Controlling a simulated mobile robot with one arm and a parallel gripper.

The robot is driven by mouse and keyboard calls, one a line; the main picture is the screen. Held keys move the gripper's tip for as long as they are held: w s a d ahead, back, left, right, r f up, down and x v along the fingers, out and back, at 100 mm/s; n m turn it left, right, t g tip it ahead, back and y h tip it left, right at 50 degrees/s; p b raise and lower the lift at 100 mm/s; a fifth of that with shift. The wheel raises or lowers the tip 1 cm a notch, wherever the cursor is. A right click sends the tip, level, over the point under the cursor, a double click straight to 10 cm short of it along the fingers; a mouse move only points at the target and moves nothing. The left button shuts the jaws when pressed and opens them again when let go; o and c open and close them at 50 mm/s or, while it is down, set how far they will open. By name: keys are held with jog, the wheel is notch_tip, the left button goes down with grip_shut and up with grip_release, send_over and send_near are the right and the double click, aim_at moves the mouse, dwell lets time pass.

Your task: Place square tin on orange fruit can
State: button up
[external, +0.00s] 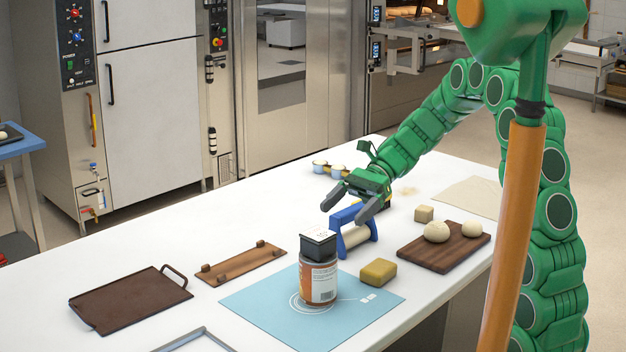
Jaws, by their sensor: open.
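The orange fruit can (312,284) stands upright on the light blue mat (258,306). It has an orange body and a white label with a barcode. A small dark square tin (318,249) with a pale top sits on top of the can and looks level. My gripper (349,207) is open and empty, above and behind the tin, a little to its right in the picture. Its two dark fingers are spread and apart from the tin. The contact between tin and can is too small to see exactly.
A blue-framed roller stand (355,231) is just behind the can, under my gripper. A yellow block (378,272) lies right of the can. A dark board (447,254) with dough balls is farther right. Brown trays (130,297) lie left. The white table's back left is clear.

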jog(key=shift+d+r, duration=0.1)
jog(key=shift+d, duration=0.1)
jog(key=s+d+n+t+h, duration=0.2)
jog(key=s+d, duration=0.4)
jog(key=d, duration=0.5)
jog(key=s+d+r+n+t+h, duration=0.1)
jog(key=s+d+n+t+h, duration=0.2)
jog(key=s+d, duration=0.4)
jog(key=s+d+r+n+t+h, duration=0.1)
jog(key=s+d+n+h, duration=0.3)
jog(key=d, duration=1.3)
jog(key=s+t, duration=0.1)
jog(key=s, duration=0.2)
jog(key=shift+s+t+h, duration=0.25)
jog(key=shift+t+h, duration=0.05)
jog(key=shift+t, duration=0.1)
